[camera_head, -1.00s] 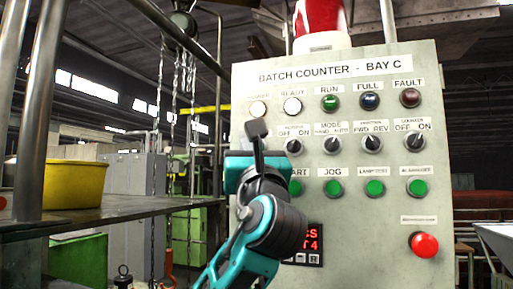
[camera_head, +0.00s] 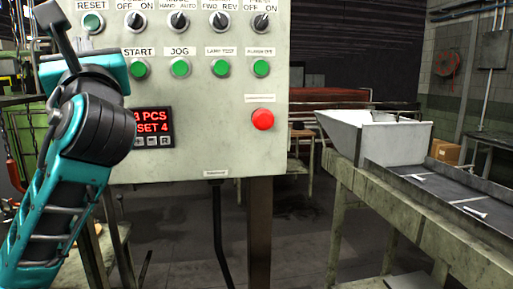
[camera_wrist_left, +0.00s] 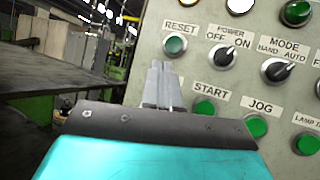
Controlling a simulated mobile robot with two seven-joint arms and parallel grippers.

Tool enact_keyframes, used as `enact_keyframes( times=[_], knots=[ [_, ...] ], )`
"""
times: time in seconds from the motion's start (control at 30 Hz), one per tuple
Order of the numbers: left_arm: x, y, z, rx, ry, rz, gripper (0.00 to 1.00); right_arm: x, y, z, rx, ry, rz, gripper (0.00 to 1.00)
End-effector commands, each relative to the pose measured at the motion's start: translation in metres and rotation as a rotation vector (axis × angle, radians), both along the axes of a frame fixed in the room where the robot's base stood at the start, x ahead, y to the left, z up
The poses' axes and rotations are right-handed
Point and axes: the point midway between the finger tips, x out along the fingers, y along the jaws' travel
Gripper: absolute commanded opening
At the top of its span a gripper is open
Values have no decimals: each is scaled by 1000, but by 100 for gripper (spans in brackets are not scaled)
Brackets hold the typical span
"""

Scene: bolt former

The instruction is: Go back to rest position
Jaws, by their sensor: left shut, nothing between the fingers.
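My left gripper (camera_head: 50,22) is raised in front of the left edge of the control panel (camera_head: 205,105) in the head view. In the left wrist view its fingers (camera_wrist_left: 161,85) are together and empty, between the green RESET button (camera_wrist_left: 175,45) and the green START button (camera_wrist_left: 204,109). I cannot tell from these views whether the fingertips touch the panel. The panel's red display (camera_head: 152,127) reads "3 PCS" and "SET 4", its left edge partly covered by my arm. My right gripper is not in view.
A red stop button (camera_head: 262,120) sits low on the panel. To the right stand a grey hopper (camera_head: 375,138) and a conveyor tray (camera_head: 430,190) with a few bolts on a metal bench. Floor (camera_head: 300,235) shows between panel post and bench.

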Motion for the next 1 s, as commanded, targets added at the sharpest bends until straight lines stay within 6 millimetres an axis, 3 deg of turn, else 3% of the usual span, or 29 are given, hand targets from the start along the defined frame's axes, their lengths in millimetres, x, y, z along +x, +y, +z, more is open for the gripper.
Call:
enact_keyframes(
  times=[0.03, 0.2, 0.33, 0.47, 0.67, 0.8, 1.0],
  knots=[
    [11, -2, -31, -83, 28, -68, 0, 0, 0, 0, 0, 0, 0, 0],
    [33, -11, -138, -476, 79, -283, 0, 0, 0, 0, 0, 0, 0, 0],
    [32, -19, -218, -806, 107, -366, 0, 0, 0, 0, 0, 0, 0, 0],
    [15, -28, -300, -1169, 117, -374, 0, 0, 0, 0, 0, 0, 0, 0],
    [-39, -42, -413, -1726, 66, -218, 0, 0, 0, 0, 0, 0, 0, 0],
    [-92, -53, -477, -2069, -34, 13, 0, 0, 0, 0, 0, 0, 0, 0],
    [-170, -66, -536, -2387, -248, 416, 0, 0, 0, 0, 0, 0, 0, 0]
  ],
)
